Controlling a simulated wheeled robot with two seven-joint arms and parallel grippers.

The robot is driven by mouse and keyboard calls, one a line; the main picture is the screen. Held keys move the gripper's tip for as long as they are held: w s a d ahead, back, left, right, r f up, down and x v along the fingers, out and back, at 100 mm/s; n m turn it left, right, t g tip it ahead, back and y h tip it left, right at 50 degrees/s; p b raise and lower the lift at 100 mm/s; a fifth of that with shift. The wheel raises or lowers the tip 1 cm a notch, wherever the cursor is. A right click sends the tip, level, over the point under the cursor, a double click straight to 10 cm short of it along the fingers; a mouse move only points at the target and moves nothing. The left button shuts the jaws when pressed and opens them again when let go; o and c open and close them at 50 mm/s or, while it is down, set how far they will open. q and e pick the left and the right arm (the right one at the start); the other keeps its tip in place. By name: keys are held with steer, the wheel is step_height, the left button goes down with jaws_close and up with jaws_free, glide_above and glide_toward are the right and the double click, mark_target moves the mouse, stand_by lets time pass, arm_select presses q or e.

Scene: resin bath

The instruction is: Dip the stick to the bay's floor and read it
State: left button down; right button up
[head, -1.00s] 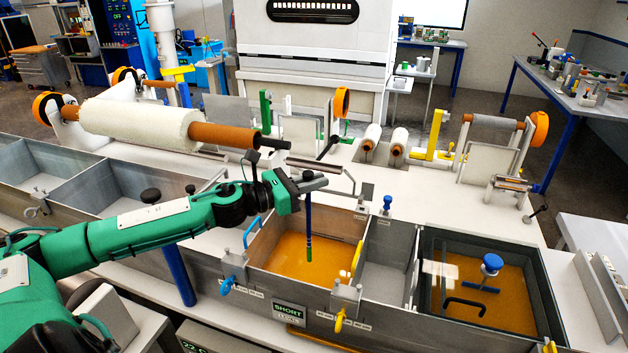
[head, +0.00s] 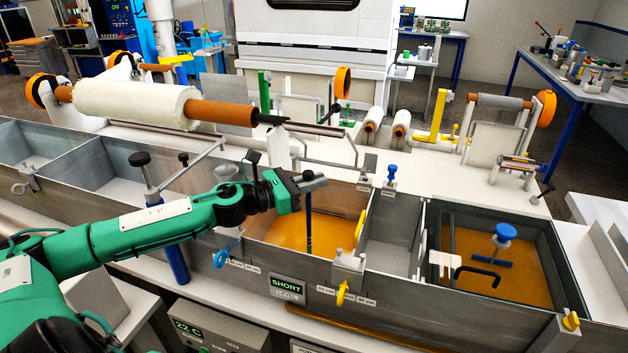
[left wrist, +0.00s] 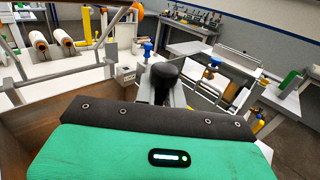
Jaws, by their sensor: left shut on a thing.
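The dipstick (head: 309,222) is a thin dark blue rod, upright in the bay (head: 348,205) behind the SHORT sign (head: 288,284). My left gripper (head: 312,183) is shut on its upper end, above the bay. In the left wrist view a black knob (left wrist: 166,80) stands between the gripper's fingers. No marks on the stick are readable. My right gripper is out of view.
An empty grey bay (head: 392,250) lies to the right. Beyond it, another resin-filled bay (head: 570,300) holds a blue-knobbed tool (head: 504,234). A yellow-handled clamp (head: 347,270) sits on the front wall. A white roll (head: 130,105) hangs behind my left arm.

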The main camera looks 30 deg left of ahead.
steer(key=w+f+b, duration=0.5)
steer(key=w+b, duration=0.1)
steer(key=b, duration=0.2)
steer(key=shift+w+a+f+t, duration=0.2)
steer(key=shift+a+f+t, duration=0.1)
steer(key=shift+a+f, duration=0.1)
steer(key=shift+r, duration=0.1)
